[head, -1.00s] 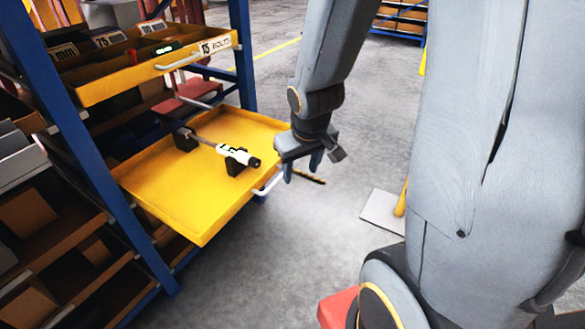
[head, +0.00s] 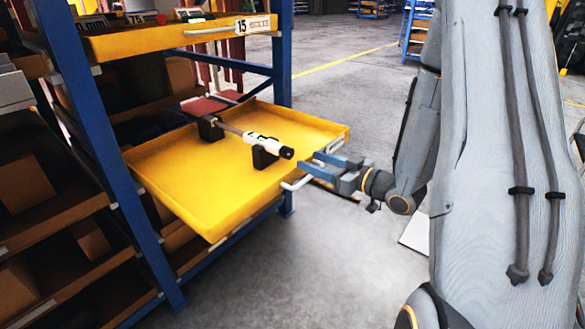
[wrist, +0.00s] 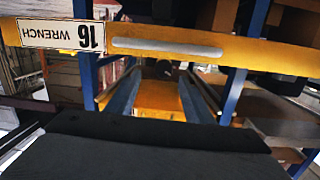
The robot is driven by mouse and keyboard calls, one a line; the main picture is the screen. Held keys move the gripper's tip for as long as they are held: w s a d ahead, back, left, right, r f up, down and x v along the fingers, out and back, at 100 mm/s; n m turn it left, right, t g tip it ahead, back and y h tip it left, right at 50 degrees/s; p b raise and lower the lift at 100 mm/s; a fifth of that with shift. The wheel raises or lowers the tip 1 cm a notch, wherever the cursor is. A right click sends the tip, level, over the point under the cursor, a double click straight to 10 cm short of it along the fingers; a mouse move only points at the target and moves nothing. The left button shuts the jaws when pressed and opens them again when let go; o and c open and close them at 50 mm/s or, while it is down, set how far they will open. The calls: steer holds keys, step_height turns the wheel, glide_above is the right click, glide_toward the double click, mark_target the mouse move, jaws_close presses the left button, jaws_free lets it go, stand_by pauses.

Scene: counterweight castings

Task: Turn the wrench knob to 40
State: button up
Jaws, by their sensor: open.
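The wrench (head: 258,140) has a grey shaft and a white body with dark markings. It lies across two black cradles in a pulled-out yellow drawer (head: 190,195). Its black knob end (head: 287,153) points towards my gripper; any scale value is too small to read. My gripper (head: 315,166) is open and empty, just right of the knob and apart from it, near the drawer's front edge. In the wrist view my two fingers (wrist: 160,80) stand apart with yellow drawer surface between them. The wrench is not clearly visible there.
The drawer's white handle (head: 297,184) is just below my gripper. A drawer labelled 15 bolts (head: 165,42) is above. The wrist view shows an upside-down "16 WRENCH" label (wrist: 66,37). A blue rack post (head: 105,150) stands left.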

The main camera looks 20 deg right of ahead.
mark_target(291, 154)
steer(key=shift+t+y, duration=0.3)
steer(key=shift+y, duration=0.2)
steer(key=b+x, duration=0.1)
steer(key=x, duration=0.6)
steer(key=shift+a+f, duration=0.1)
steer(key=shift+a, duration=0.15)
steer(key=c, duration=1.1)
steer(key=shift+o, duration=0.2)
steer(key=shift+n, duration=2.4)
steer(key=o, duration=1.1)
steer(key=shift+c, duration=0.2)
steer(key=shift+s, duration=0.1)
